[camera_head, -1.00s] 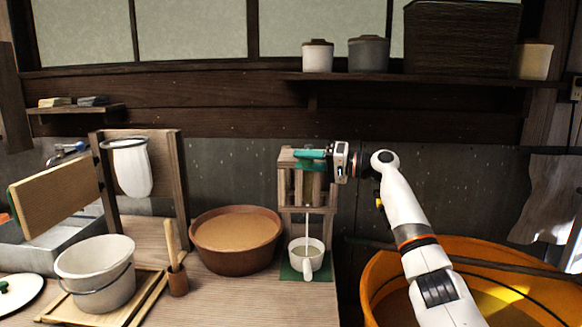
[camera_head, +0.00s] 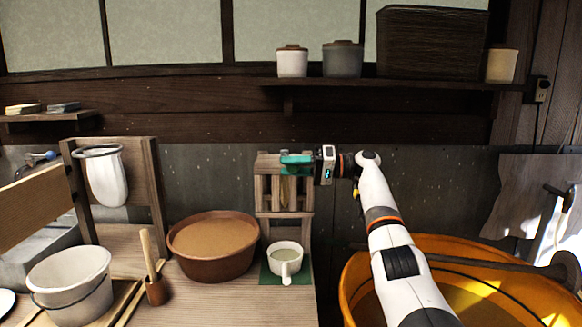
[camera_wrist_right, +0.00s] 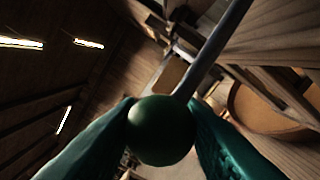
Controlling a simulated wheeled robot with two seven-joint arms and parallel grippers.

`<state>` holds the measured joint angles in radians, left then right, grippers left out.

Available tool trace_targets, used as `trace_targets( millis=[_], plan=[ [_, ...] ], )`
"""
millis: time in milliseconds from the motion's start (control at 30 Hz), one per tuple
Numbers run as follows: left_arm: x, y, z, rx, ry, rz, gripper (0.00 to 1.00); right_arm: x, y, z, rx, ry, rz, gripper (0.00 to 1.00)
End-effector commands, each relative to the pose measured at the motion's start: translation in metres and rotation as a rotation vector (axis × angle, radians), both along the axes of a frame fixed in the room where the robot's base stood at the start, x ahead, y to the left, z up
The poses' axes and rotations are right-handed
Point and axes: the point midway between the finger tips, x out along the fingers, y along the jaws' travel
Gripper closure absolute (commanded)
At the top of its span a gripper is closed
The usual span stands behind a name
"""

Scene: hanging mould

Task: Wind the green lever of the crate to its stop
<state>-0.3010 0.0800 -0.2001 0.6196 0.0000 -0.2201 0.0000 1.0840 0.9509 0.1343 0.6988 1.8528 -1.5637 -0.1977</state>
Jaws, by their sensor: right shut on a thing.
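The wooden crate (camera_head: 262,190) stands upright against the back wall, above a white cup (camera_head: 285,258) on a green mat (camera_head: 268,278). The cup holds pale liquid. My right gripper (camera_head: 285,163) is at the crate's top, its teal fingers pointing left. In the right wrist view, the fingers are shut on the lever's round dark green knob (camera_wrist_right: 162,130). The lever's grey shaft (camera_wrist_right: 212,50) runs from the knob to the upper right. In the head view the fingers hide the knob, and the shaft cannot be made out. My left gripper is not in view.
A brown basin (camera_head: 213,272) of tan liquid stands left of the crate. A white bag (camera_head: 105,180) hangs on a wooden frame, with a bucket (camera_head: 70,280) in front. A large orange tub (camera_head: 352,290) lies under my right arm. A shelf (camera_head: 400,84) with pots runs above.

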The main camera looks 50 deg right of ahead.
Motion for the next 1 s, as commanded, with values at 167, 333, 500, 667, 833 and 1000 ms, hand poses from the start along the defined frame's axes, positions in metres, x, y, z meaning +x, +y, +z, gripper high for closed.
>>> trace_targets(
  millis=[167, 333, 500, 667, 833, 1000],
  plan=[
    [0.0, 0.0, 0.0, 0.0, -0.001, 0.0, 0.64, 0.0, 0.0, 0.001, 0.0, -0.002, -0.002, 0.48],
    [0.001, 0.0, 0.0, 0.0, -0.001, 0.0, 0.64, 0.0, 0.0, 0.001, 0.0, 0.0, -0.001, 0.45],
    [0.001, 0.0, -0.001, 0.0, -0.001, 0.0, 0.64, -0.002, -0.002, 0.0, 0.0, 0.0, -0.002, 0.45],
    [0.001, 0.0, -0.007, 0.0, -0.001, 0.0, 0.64, -0.016, -0.015, 0.0, 0.001, -0.002, -0.005, 0.45],
    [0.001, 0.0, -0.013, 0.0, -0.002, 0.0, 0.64, -0.043, -0.041, 0.0, 0.003, -0.004, -0.005, 0.45],
    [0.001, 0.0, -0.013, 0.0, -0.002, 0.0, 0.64, -0.071, -0.066, 0.002, 0.005, -0.003, -0.005, 0.45]
  ],
)
